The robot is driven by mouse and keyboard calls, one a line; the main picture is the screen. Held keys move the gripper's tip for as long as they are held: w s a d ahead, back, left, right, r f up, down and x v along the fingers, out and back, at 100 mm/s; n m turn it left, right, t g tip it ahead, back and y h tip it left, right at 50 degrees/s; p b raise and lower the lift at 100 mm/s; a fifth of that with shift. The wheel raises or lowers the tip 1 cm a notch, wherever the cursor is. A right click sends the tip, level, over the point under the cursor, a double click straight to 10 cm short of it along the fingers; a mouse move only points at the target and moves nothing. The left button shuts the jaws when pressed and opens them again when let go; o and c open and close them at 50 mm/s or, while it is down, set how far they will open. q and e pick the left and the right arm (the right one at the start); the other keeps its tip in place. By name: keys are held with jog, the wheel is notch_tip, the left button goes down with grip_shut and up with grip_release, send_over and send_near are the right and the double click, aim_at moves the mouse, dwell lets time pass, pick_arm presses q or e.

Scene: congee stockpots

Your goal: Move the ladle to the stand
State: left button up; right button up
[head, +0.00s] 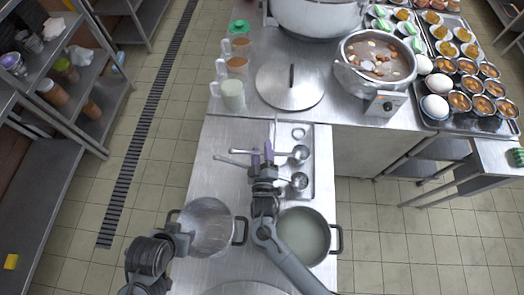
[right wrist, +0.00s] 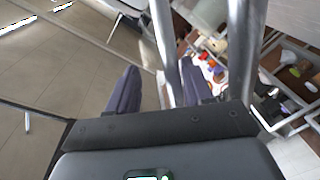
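Two metal ladles lie on a metal tray-like stand (head: 308,133) on the counter, bowls to the right. The upper ladle (head: 300,154) and lower ladle (head: 299,181) have handles reaching left under my right gripper. My right gripper (head: 262,156), with purple fingertips, is over those handles. In the right wrist view the right gripper (right wrist: 160,95) has its fingers apart. One shiny rod (right wrist: 164,45) runs between them and another rod (right wrist: 243,45) lies outside the right finger; contact is unclear. My left gripper (head: 185,238) is at the steel pot; its fingers are not clear.
A steel pot (head: 208,222) and a pot of pale liquid (head: 303,238) stand near the front. A lid (head: 290,88), several cups and a congee stockpot (head: 376,60) are farther back. A crowded tray (head: 428,118) stands at right. Shelves (head: 70,70) are at left.

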jog(key=shift+r, duration=0.5)
jog(key=s+d+r+p, duration=0.1)
jog(key=s+d+r, duration=0.5)
jog(key=d+r, duration=0.4)
jog(key=shift+s, duration=0.1)
dwell(0.4)
